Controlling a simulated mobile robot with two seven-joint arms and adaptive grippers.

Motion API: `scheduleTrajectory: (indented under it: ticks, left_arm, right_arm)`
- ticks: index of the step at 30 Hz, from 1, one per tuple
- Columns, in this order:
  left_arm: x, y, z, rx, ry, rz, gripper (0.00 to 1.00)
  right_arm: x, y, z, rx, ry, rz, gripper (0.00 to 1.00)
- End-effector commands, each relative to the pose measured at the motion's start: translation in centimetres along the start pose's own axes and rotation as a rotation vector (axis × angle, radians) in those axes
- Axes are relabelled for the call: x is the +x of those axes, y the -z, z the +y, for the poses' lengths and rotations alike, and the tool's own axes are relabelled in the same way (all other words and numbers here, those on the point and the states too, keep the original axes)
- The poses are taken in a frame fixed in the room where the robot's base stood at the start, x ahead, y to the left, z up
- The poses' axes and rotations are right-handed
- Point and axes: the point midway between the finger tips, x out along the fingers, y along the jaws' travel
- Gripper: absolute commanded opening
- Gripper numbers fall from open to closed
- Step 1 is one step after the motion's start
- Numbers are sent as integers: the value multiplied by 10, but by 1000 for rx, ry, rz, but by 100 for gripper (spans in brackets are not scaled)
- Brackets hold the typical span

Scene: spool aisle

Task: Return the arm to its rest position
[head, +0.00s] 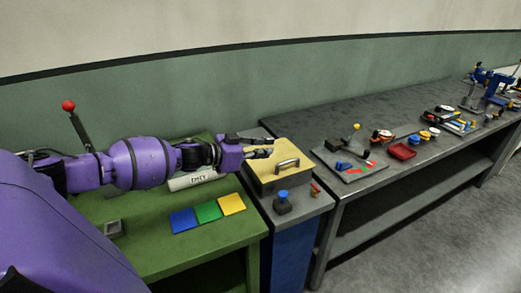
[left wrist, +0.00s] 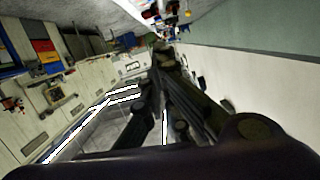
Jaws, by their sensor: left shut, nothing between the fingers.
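My left arm reaches in from the left in the head view, purple and stretched over the green bench. Its gripper (head: 262,147) points right and is shut and empty, above or beside the yellow lid with a metal handle (head: 288,163). I cannot tell whether it touches the lid. In the left wrist view the dark fingers (left wrist: 160,52) come together in the middle of the picture with nothing between them. My right gripper is in neither view.
The green bench (head: 150,240) bears blue, green and yellow squares (head: 208,212), a white labelled object (head: 195,179) and a red-knobbed lever (head: 69,106). A blue-topped button (head: 282,200) stands before the lid. A long grey bench (head: 350,117) holds several fixtures; its back is clear.

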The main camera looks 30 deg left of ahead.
Motion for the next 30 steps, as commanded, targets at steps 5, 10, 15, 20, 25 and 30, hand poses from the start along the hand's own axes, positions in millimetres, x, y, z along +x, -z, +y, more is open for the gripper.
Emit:
scheduleTrajectory:
  ticks: [5,10,15,20,25,30]
  left_arm:
    - [-14,1,1,1,-1,2,0]
    - [-16,1,1,1,-1,2,0]
    - [-12,-17,15,-13,12,-13,0]
    - [-4,-87,74,-55,87,-93,0]
    - [-24,-169,160,-108,213,-268,0]
    - [-78,-227,241,-174,322,-514,0]
  right_arm:
    - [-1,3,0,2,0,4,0]
    - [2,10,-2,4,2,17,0]
    - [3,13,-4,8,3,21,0]
    - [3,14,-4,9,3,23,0]
    - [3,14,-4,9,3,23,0]
    - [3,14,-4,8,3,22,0]
